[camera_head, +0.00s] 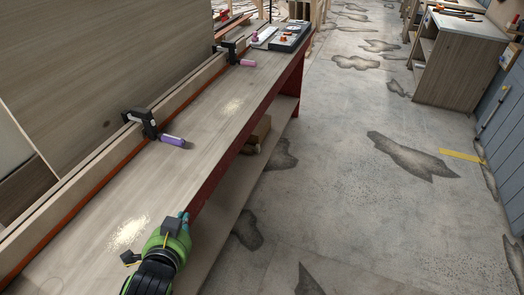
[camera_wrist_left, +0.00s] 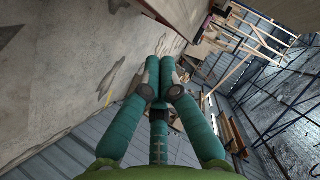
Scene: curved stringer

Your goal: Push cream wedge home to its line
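I cannot make out a cream wedge or its line in either view. My left gripper (camera_head: 184,217) is at the front edge of the long workbench (camera_head: 190,133), close to a pale patch of sawdust. In the left wrist view its teal fingers (camera_wrist_left: 159,76) come together at the tips, with nothing visible between them. A long rail with an orange-brown lower strip (camera_head: 92,208) runs along the back of the bench. My right gripper is not in view.
A grey tool case (camera_head: 290,37) lies at the bench's far end. A cabinet (camera_head: 455,62) stands at the far right. The stained concrete floor (camera_head: 340,165) beside the bench is mostly clear.

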